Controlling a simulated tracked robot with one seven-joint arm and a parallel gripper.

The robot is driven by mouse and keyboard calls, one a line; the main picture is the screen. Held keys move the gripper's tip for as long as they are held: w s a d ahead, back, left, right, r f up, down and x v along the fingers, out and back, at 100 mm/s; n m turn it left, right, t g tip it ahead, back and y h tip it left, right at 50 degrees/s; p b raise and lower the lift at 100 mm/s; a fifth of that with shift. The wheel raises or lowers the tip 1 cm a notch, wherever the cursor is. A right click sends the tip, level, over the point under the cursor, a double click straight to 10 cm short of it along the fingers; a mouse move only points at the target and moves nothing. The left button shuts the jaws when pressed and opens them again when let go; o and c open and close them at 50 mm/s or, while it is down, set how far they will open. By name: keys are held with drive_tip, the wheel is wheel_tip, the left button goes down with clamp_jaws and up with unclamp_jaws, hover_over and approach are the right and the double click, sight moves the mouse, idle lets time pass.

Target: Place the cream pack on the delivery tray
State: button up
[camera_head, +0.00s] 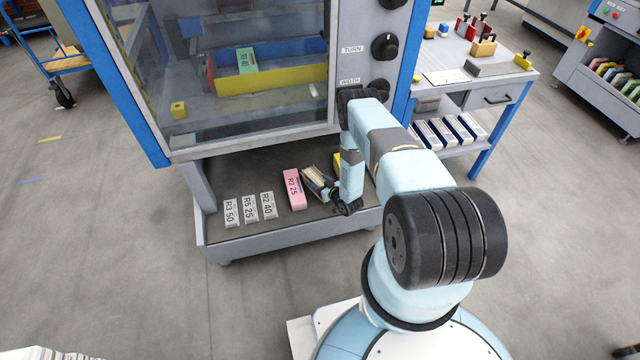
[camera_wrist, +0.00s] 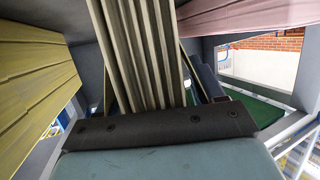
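The cream pack (camera_head: 317,180) is on or just above the low grey tray (camera_head: 285,240) at the foot of the machine, between a pink pack and a yellow pack. Its ridged pale edges fill the middle of the wrist view (camera_wrist: 143,50). My gripper (camera_head: 326,189) reaches down to it, with one finger on each side. In the wrist view the fingers meet the pack's sides, so it looks shut on it. The pack's underside is hidden. I cannot tell whether this grey tray is the delivery tray.
The pink pack (camera_head: 294,189) stands left of the cream one; the yellow pack (camera_head: 337,160) is partly hidden by my arm. Three white labels (camera_head: 249,208) lie at left. A green pack (camera_head: 246,60) is behind glass. A side table (camera_head: 450,77) stands at right.

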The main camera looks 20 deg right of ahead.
drive_tip(key=shift+o, duration=0.2)
drive_tip(key=shift+s, duration=0.1)
drive_tip(key=v, duration=1.2)
drive_tip(key=shift+a, duration=0.1)
drive_tip(key=shift+c, duration=0.2)
